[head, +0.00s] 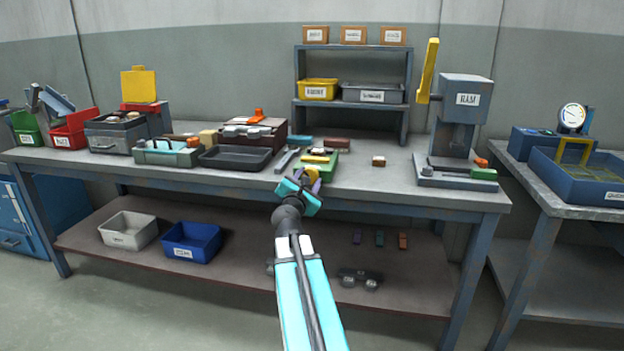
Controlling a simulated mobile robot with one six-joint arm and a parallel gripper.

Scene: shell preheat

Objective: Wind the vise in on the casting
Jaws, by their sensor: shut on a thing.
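A small green fixture (329,168) with yellow and pale parts on top sits near the front edge of the bench, right of centre; it looks like the vise. A part lying across its top (316,157) may be the casting, but it is too small to be sure. My gripper (312,178) is at the fixture's front side, low by the bench edge. It is shut on a small yellow piece (313,172) that looks like the vise handle. My gripper partly hides the handle and the fixture's near end. I cannot tell whether the jaws touch the casting.
A black tray (236,160) and a grey bar-shaped tool (287,159) lie left of the fixture. A small brown block (379,161) lies to the right, then a press labelled RAM (464,120). The bench top (372,182) between fixture and press is mostly clear.

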